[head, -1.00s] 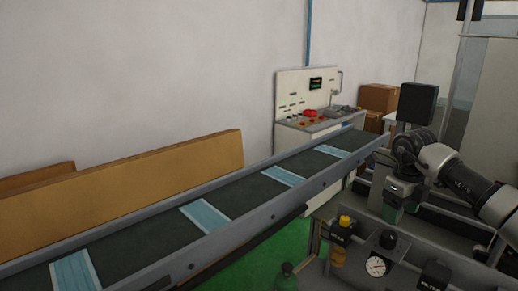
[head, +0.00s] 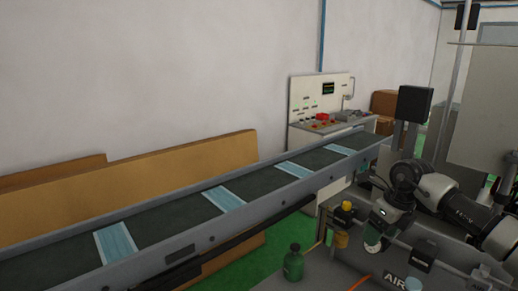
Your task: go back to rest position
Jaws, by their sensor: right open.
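My right arm comes in from the right edge, and its gripper (head: 373,240) points down over the machine frame at the lower right. The gripper is small and dark against the machine, and I see nothing held in it. Blue face masks lie spaced out on the dark conveyor belt (head: 260,189), with one mask (head: 117,243) at the near left and another (head: 224,199) further along. The gripper is to the right of the belt, apart from the masks. My left gripper is not in view.
A control panel (head: 321,92) with red buttons stands at the belt's far end. Cardboard boxes (head: 384,103) are behind it. A green bottle (head: 293,263) stands in front of the conveyor. A black box-shaped unit (head: 415,103) rises behind my arm. Green floor shows below the belt.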

